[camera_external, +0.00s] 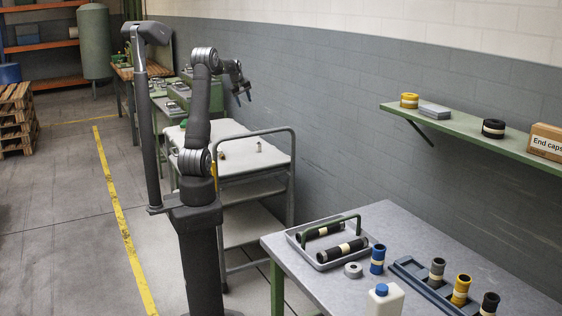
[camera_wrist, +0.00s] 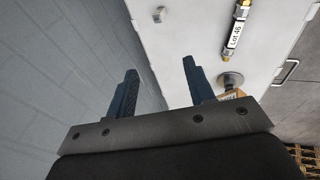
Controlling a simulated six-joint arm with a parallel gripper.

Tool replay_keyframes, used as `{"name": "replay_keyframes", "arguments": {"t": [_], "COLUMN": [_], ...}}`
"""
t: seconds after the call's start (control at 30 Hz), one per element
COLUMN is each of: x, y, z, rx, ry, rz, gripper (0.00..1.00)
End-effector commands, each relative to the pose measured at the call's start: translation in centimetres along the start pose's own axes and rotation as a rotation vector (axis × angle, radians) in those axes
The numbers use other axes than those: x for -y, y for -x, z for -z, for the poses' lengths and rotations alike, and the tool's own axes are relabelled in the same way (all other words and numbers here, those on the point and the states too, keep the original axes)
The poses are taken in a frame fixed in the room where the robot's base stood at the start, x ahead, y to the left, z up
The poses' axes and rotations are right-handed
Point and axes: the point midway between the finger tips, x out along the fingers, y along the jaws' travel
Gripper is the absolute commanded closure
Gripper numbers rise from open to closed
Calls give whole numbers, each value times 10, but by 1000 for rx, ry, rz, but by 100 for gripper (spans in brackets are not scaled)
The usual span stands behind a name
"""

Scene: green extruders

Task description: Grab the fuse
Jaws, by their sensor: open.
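A slim piece with brass-coloured ends and a white label reading "Lot 46" (camera_wrist: 236,30) looks like the fuse. In the wrist view it lies on a white surface, right of and beyond my fingertips. My gripper (camera_wrist: 159,67) is open and empty, with its two dark blue fingers apart. In the external view my gripper (camera_external: 244,96) hangs in the air near the grey wall, above and behind the white-topped cart (camera_external: 236,166). Small items stand on that cart, but they are too small there for me to tell which is the fuse.
The grey wall (camera_wrist: 50,70) is close on the left. A grey table (camera_external: 420,246) with a tray and tubes stands at front right, below a green shelf (camera_external: 465,125).

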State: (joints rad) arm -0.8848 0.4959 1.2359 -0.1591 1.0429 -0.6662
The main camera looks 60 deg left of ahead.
Motion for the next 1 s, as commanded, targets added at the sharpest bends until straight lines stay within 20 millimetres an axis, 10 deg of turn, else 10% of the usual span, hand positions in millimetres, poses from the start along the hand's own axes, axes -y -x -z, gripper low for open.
{"name": "replay_keyframes", "arguments": {"t": [0.7, 1.0], "x": [-67, -68], "y": [-148, -175], "z": [33, 29], "rx": [169, 186], "ry": [-4, 2], "rz": [300, 352], "gripper": [51, 51]}}
